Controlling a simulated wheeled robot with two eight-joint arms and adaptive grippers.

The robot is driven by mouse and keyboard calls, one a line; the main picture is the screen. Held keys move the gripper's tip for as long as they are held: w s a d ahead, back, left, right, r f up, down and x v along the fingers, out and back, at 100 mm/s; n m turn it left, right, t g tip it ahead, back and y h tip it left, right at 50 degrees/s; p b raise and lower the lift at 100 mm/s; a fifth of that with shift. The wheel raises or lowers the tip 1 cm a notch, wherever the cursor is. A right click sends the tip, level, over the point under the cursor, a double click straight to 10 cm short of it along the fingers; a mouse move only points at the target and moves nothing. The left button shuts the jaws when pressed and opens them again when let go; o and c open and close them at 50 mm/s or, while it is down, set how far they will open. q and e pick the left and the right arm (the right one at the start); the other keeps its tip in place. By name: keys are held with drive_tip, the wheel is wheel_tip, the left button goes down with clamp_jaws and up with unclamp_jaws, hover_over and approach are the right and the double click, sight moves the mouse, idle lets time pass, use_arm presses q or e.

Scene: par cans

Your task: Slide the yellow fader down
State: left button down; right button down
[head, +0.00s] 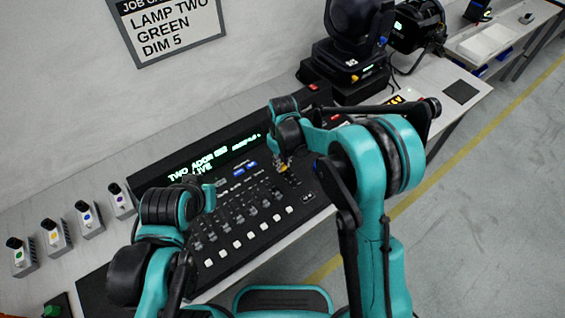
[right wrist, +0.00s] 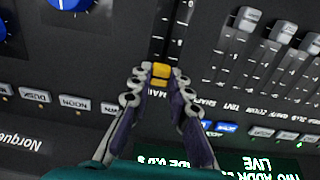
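The yellow fader (right wrist: 161,73) is a small yellow cap on the black lighting console (head: 232,240). In the right wrist view it sits at the label end of its slot, nearest the display side, with the slot running up the picture from it. In the head view the right gripper (head: 283,161) is over the console's right part, mostly hiding the fader. My left arm's wrist is over the console's left part; its left gripper (head: 208,197) shows too little to judge its fingers.
The console display (right wrist: 255,165) reads LIVE. Blue knobs (right wrist: 70,3) are beside the yellow fader's slot.

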sight(298, 186)
drive_tip(key=s+d, duration=0.1)
drive_tip(key=s, duration=0.1)
drive_tip(key=s+d, duration=0.4)
drive_tip(key=shift+s, duration=0.4)
drive_tip(key=c, duration=1.4)
unclamp_jaws()
wheel_tip(298, 186, up, 12)
